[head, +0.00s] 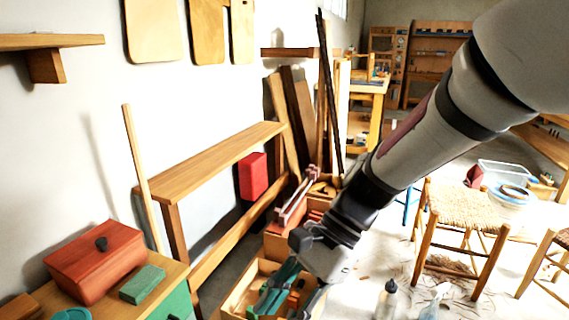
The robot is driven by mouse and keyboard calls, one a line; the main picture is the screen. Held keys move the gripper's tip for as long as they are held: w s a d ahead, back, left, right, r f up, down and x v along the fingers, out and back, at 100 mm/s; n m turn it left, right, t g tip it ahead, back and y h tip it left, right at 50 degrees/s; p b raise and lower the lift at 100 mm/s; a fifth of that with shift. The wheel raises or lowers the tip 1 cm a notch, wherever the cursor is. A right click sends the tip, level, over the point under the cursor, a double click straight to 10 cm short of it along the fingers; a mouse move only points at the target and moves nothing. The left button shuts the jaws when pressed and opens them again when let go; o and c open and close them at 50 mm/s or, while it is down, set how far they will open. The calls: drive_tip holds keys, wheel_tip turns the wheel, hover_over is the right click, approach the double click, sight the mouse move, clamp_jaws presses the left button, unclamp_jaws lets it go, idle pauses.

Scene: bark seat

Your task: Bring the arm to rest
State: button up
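My arm reaches in from the upper right and slants down to the left in the head view. My gripper (308,268) is at its lower end, above or in front of a wooden box (238,296) on the floor. Dark gripper parts show there against the dark and green tools (272,292) in the box. The fingertips blend with these tools, so I cannot tell how far apart they are. I see no clear object held between them.
A red box (95,262) and a green block (142,284) sit on a cabinet at lower left. A wooden bench (215,160) runs along the wall. A woven-seat stool (462,203) and bottles (386,300) stand to the right. Shavings litter the floor.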

drive_tip(key=s+d+r+n+t+h, duration=0.25)
drive_tip(key=s+d+n+h, duration=0.2)
drive_tip(key=s+d, duration=0.5)
drive_tip(key=s+d+r+n+t+h, duration=0.2)
drive_tip(key=s+d+r+n+h, duration=0.15)
drive_tip(key=s+d+n, duration=0.4)
wheel_tip(320, 180, up, 28)
drive_tip(key=d+m+t+y+p, duration=0.1)
drive_tip(key=t+p, duration=0.3)
drive_tip(key=p, duration=2.1)
drive_tip(key=shift+s+d+f, duration=0.25)
drive_tip(key=shift+s+d, duration=0.05)
drive_tip(key=shift+d, duration=0.55)
